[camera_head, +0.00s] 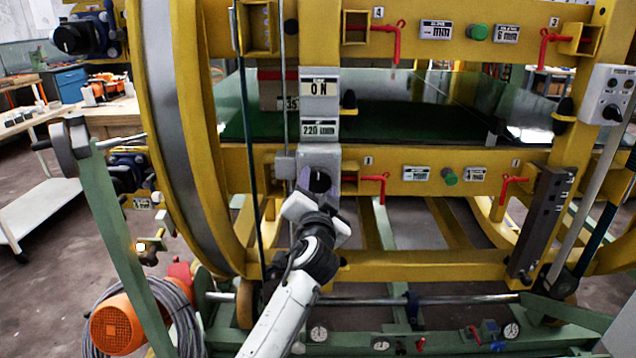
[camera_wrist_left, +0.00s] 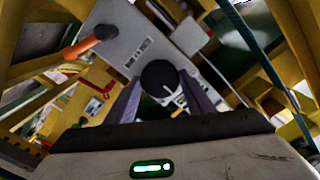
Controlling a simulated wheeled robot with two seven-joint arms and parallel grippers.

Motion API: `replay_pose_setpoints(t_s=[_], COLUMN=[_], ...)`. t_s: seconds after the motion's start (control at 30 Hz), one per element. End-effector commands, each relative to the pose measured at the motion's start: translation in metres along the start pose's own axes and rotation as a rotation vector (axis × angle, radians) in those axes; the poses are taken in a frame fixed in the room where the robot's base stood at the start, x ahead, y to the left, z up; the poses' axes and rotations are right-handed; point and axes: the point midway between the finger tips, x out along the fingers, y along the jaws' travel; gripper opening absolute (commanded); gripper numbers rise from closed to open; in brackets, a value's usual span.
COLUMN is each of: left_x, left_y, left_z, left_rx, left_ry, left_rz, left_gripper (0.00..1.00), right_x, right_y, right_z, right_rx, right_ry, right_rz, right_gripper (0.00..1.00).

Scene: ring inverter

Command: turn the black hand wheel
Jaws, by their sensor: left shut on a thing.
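The black hand wheel (camera_head: 320,181) is a small round knob on the front of a grey box (camera_head: 320,156) on the yellow frame. The gripper hides part of the wheel in the head view. My right gripper is not in view.
A red handle (camera_head: 378,178) sticks out just right of the grey box. A dark vertical rod (camera_head: 249,130) runs left of it. The large yellow ring (camera_head: 150,80) curves at left. An orange motor (camera_head: 116,324) and coiled cable (camera_head: 180,320) lie low at left.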

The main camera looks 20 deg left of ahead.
Motion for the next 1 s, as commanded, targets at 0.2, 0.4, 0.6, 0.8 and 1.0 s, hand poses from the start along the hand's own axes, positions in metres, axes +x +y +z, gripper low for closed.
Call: replay_pose_setpoints(t_s=[0.2, 0.4, 0.6, 0.8, 1.0], left_x=[0.0001, 0.0002, 0.0002, 0.0002, 0.0002], left_y=[-0.0012, -0.0009, -0.0007, -0.0006, -0.0006], left_z=[-0.0011, -0.0006, -0.0004, -0.0003, -0.0004], left_rx=[0.131, 0.198, 0.225, 0.228, 0.226], left_ry=[0.001, 0.001, 0.001, 0.001, 0.001], left_rz=[-0.001, -0.001, -0.001, -0.001, -0.001], left_gripper=[0.26, 0.26, 0.26, 0.26, 0.51], right_x=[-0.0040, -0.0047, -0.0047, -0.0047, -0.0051], right_y=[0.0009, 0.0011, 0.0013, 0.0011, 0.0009], right_z=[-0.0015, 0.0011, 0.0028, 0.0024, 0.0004], right_rx=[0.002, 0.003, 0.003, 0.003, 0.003], right_ry=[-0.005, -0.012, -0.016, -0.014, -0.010], right_rz=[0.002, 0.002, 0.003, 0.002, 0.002], right_gripper=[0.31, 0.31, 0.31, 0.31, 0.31])
